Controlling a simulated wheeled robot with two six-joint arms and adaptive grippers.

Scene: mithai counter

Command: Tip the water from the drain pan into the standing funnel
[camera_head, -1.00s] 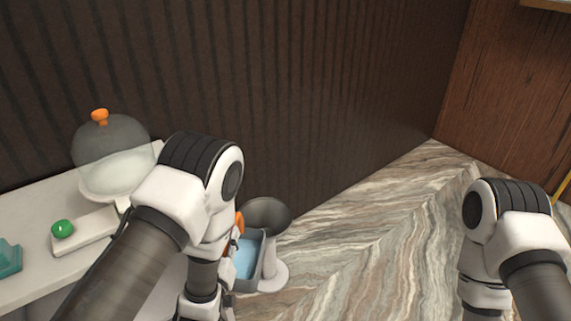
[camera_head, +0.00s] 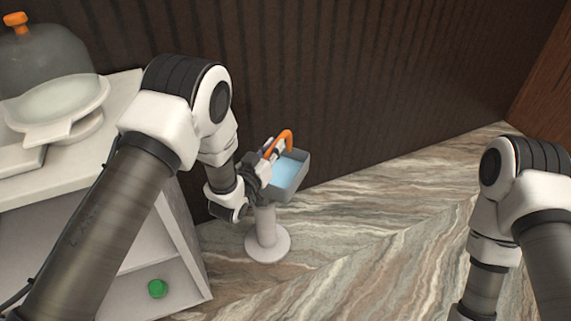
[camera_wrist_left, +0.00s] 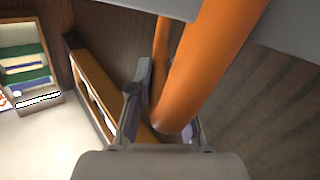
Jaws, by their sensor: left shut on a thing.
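The drain pan (camera_head: 280,194) is a grey rectangular pan with pale blue water (camera_head: 288,173) in it and an orange handle (camera_head: 285,139). My left gripper (camera_head: 264,170) is shut on this handle, which also shows large in the left wrist view (camera_wrist_left: 207,62) between the fingers (camera_wrist_left: 158,112). The pan looks nearly level, with the water inside. The standing funnel's pale stem and round base (camera_head: 268,247) show below the pan. The funnel's cup is hidden behind the pan and gripper, so I cannot tell whether they touch. My right gripper is out of view.
A pale counter (camera_head: 125,100) with a lower shelf stands at the left, close to my left arm. It bears a white scale (camera_head: 55,108) and a domed cover (camera_head: 45,65). The marbled floor (camera_head: 370,220) at the right is clear.

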